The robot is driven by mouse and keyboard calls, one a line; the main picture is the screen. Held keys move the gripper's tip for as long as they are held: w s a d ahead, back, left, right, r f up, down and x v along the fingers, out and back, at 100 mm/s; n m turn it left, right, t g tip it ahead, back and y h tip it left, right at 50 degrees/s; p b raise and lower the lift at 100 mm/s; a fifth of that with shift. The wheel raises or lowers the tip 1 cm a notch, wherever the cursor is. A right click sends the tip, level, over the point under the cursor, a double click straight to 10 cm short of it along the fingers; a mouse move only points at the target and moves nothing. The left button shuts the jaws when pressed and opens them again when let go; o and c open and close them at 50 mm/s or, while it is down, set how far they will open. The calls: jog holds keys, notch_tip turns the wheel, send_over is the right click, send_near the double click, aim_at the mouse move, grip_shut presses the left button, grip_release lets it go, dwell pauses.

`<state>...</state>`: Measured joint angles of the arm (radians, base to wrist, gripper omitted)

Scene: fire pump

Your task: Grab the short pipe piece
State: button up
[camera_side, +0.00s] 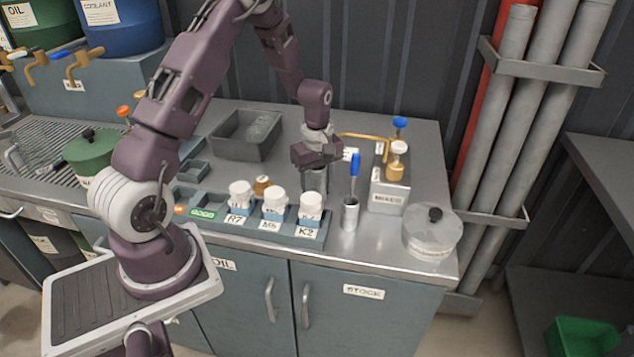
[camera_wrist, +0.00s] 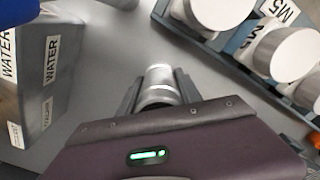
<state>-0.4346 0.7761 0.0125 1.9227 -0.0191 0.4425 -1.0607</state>
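A short grey metal pipe piece (camera_wrist: 160,82) shows between my gripper's two fingers in the wrist view. My gripper (camera_wrist: 158,92) has one dark finger on each side of it, close to its wall. I cannot tell whether the fingers press on it or leave a small gap. In the side view my gripper (camera_side: 316,168) points down at the bench behind the rack. A grey cylinder (camera_side: 316,184) shows just below it, partly hidden by the white-capped bottles. The lower part of the pipe piece is hidden by my gripper's body in the wrist view.
A labelled rack (camera_side: 203,214) with several white-capped bottles stands in front of my gripper. A metal cup (camera_side: 349,214) with a blue-handled tool stands to the right, before a labelled grey box (camera_side: 387,197). An open grey bin (camera_side: 247,145) stands behind left.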

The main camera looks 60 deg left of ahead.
grip_shut()
